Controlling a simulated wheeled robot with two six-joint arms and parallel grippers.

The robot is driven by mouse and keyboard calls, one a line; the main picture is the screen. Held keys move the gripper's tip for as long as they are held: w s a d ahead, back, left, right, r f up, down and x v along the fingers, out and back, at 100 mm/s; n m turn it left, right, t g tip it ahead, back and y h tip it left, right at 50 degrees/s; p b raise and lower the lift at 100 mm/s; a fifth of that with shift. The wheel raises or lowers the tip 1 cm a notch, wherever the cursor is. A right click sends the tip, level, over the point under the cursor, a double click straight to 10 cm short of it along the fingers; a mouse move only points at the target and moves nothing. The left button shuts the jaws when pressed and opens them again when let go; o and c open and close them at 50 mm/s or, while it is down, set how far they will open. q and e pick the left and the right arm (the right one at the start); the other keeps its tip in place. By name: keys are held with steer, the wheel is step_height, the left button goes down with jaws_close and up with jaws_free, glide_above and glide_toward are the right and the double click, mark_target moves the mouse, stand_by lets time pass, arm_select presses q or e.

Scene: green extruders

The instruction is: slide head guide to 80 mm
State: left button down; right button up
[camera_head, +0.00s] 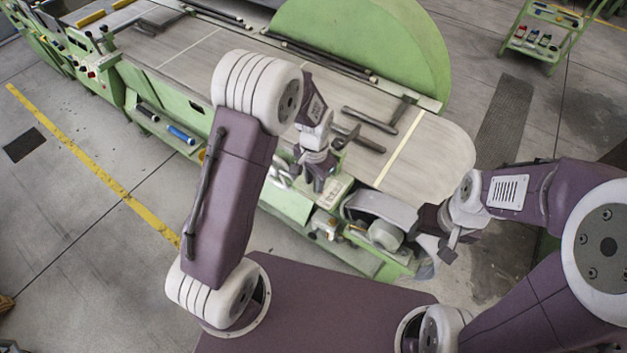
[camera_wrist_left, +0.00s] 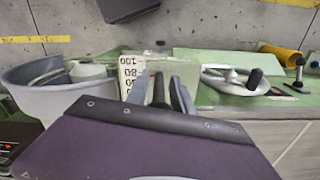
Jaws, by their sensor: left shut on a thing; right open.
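My left gripper (camera_head: 318,184) is at the front edge of the green machine; in the left wrist view (camera_wrist_left: 166,90) its two fingers close around a dark upright piece, the head guide's handle (camera_wrist_left: 159,90). The scale plate also shows in the head view (camera_head: 336,192). The guide's pointer and exact reading cannot be made out. My right gripper (camera_head: 446,242) is open and empty, right of the grey bowl.
A grey bowl (camera_wrist_left: 40,92) stands left of the scale. A crank with a black knob (camera_wrist_left: 240,80) is to its right. Dark tools (camera_head: 384,119) lie on the machine's table top (camera_head: 430,150). A green half-disc (camera_head: 365,40) rises behind. A shelf cart (camera_head: 540,38) stands far right.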

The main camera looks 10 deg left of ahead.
arm_select(q)
steer(key=c, duration=1.2)
jaws_free()
steer(key=shift+d+f, duration=0.1)
steer(key=shift+f, duration=0.05)
steer(key=shift+o, duration=0.2)
steer(key=shift+w+d, duration=0.1)
step_height(320, 180, up, 9)
steer(key=shift+r, duration=0.1)
steer(key=shift+o, duration=0.3)
